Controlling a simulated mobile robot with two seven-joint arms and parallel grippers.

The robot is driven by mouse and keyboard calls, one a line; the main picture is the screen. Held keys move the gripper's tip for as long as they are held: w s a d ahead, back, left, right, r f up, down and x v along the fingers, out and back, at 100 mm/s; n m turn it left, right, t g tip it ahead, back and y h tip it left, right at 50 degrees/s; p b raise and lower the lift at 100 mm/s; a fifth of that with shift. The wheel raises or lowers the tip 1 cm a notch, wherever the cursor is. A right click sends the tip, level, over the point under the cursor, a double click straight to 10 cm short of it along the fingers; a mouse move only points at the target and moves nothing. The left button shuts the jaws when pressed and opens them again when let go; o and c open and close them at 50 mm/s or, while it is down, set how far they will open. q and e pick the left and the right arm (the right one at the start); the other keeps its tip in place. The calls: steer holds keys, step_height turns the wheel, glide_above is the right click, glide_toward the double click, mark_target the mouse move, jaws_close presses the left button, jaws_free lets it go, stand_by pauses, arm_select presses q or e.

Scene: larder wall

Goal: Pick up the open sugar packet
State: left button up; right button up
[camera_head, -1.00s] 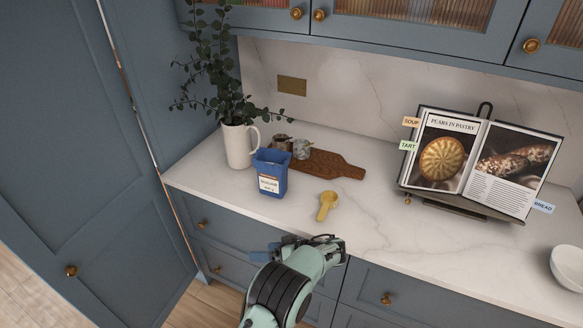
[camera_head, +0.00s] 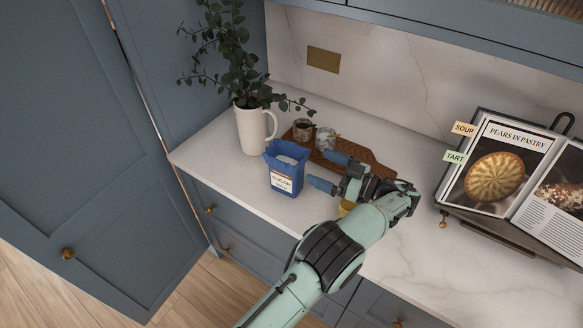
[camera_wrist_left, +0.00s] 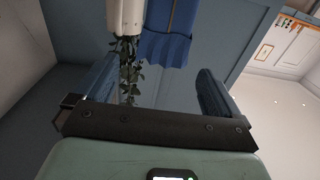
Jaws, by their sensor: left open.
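The open sugar packet (camera_head: 284,172) is blue with a white label and stands upright on the counter, its top open. It also shows in the left wrist view (camera_wrist_left: 168,48), beyond and between the fingers. My left gripper (camera_head: 329,171) is open and empty, its blue fingers pointing left towards the packet from its right side. A gap shows between the fingertips and the packet. In the left wrist view the gripper (camera_wrist_left: 158,70) has its fingers wide apart with nothing between them. My right gripper is not in view.
A white jug (camera_head: 252,132) with leafy stems stands close behind the packet's left. Two small jars (camera_head: 303,130) (camera_head: 325,139) and a wooden board (camera_head: 383,171) lie behind. A yellow object (camera_head: 346,206) is mostly hidden by my left wrist. A cookbook (camera_head: 492,178) stands at right.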

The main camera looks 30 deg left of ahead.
mark_target(302, 160)
arm_select(q)
steer(key=a, duration=0.5)
steer(key=shift+s+a+r, duration=0.1)
steer(key=shift+s, duration=0.05)
steer(key=shift+a+p, duration=0.3)
steer(key=shift+a, duration=0.2)
steer(key=a+p, duration=0.1)
steer(key=a, duration=0.3)
steer(key=shift+a, duration=0.6)
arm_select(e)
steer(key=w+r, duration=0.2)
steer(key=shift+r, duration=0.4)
arm_select(q)
steer(key=c, duration=1.8)
